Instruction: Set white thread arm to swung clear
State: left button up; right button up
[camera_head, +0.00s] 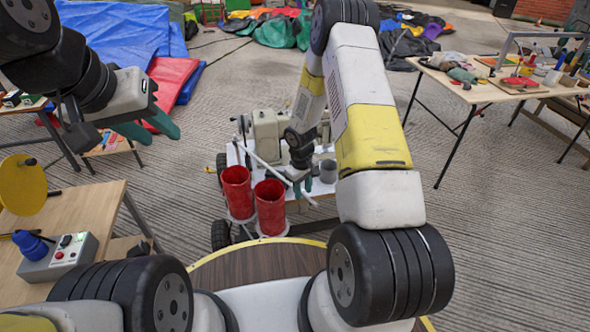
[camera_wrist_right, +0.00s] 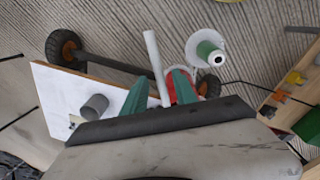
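The white thread arm (camera_head: 262,160) is a long thin white rod beside the beige machine (camera_head: 266,130). It slants down to the right behind the two red cylinders (camera_head: 237,190). My right gripper (camera_head: 298,187) is at its lower right part. In the right wrist view the rod (camera_wrist_right: 153,58) runs between the green fingers of my right gripper (camera_wrist_right: 163,80). Those fingers are apart, with a gap beside the rod; contact is not clear. My left gripper (camera_head: 155,130) is open and empty, at the upper left, far from the rod.
The machine stands on a white-topped cart (camera_head: 325,185) with black wheels. A grey cylinder (camera_head: 328,171) is on it. A wooden table with a control box (camera_head: 62,256) is at left. A cluttered table (camera_head: 480,92) is at right. Open floor lies right of the cart.

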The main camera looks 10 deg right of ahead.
grip_shut()
dwell(1.4)
